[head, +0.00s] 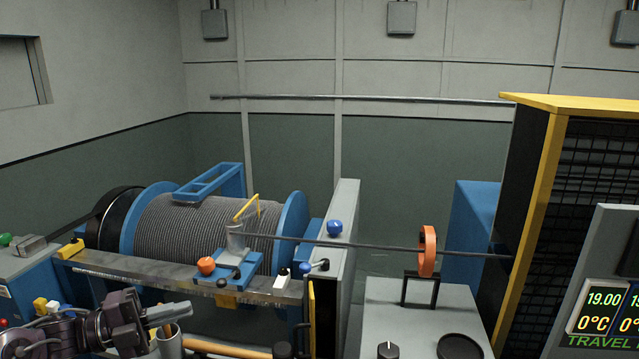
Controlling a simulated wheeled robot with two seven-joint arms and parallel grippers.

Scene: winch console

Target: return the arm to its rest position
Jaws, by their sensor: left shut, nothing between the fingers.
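My left arm comes in from the lower left, with its dark gripper (180,313) low in front of the winch frame. The gripper is shut and empty, its pale fingers pointing right. A grey upright cylinder with a brownish top (168,338) stands just below the fingertips; I cannot tell whether they touch. The winch drum (205,230), wound with grey rope between blue flanges, is behind the gripper. My right gripper does not show.
A metal rail (120,268) with coloured knobs runs in front of the drum. A rope (375,246) stretches right through an orange ring (428,251). A grey cabinet (440,305), a yellow-edged mesh cage (545,190) and a display panel (603,307) stand at the right.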

